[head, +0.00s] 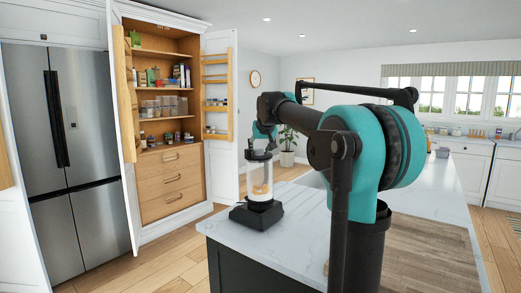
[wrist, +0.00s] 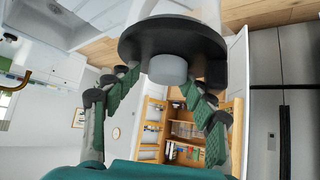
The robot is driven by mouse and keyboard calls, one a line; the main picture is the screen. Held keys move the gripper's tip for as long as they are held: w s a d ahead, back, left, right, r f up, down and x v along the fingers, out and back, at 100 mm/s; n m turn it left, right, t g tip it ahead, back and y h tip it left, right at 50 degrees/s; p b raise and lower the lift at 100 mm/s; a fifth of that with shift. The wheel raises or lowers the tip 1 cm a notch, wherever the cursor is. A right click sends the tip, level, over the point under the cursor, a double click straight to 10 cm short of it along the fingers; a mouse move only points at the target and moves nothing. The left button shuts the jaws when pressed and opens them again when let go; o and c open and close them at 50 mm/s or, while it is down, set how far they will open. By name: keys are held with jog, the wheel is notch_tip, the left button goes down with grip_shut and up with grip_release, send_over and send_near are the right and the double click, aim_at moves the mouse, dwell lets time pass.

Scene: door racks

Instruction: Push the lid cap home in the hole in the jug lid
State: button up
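The clear jug (head: 260,180) stands upright on its dark base (head: 257,214) on the island counter. Its black lid (head: 258,155) is on top and shows as a wide disc (wrist: 150,38) in the wrist view. The grey lid cap (wrist: 168,70) is at the middle of the lid and sticks up out of it; how deep it sits cannot be told. My gripper (head: 259,143) is right above the lid. In the wrist view, the green fingers of my gripper (wrist: 161,82) are apart, one on each side of the cap, with a small gap at the left; contact at the right is unclear.
The white marble counter (head: 300,232) has free room around the blender. Behind it stands an open pantry cupboard (head: 170,185) with shelves and racked doors, beside a steel fridge (head: 88,150). A wooden board (head: 430,250) lies at the right.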

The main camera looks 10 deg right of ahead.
jog(key=v, duration=1.2)
dwell(0.3)
